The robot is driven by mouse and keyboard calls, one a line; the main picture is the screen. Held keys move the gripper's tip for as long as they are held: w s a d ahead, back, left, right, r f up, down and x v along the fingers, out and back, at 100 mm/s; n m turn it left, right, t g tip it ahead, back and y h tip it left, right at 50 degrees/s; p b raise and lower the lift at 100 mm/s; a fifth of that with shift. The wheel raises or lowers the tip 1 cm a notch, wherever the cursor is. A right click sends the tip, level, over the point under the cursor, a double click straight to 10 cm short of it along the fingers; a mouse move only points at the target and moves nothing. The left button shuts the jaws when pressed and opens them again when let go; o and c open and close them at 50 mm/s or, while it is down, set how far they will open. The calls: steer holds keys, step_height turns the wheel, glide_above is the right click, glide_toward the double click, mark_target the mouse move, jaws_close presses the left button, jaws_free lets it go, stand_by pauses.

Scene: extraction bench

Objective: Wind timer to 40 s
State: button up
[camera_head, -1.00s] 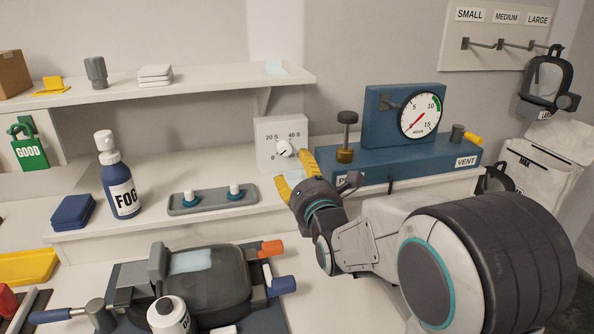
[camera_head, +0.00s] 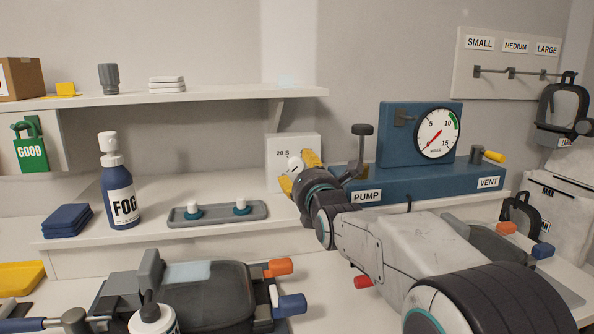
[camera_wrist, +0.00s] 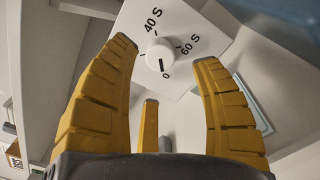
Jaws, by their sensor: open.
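The timer is a white box (camera_head: 281,148) on the bench ledge, with a round white knob (camera_head: 294,165). In the wrist view the dial face (camera_wrist: 186,22) shows 40 S, 60 S and 0, and the dark mark on the knob (camera_wrist: 159,54) points toward 0. My gripper (camera_head: 298,171) is at the front of the timer and hides its right and lower parts in the head view. It is open, with its yellow fingers (camera_wrist: 165,50) apart on either side of the knob in the wrist view. I see no clear contact with the knob.
Right of the timer stands the blue pump unit (camera_head: 430,185) with a gauge (camera_head: 436,133) and a tall black-topped handle (camera_head: 361,131), close to my gripper. A grey tray (camera_head: 218,214) with two white-topped pieces lies to the left. A shelf (camera_head: 200,96) runs above.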

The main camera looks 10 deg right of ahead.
mark_target(297, 166)
steer(key=shift+w+p, duration=0.3)
steer(key=shift+w, duration=2.3)
steer(key=shift+o, duration=0.2)
jaws_close()
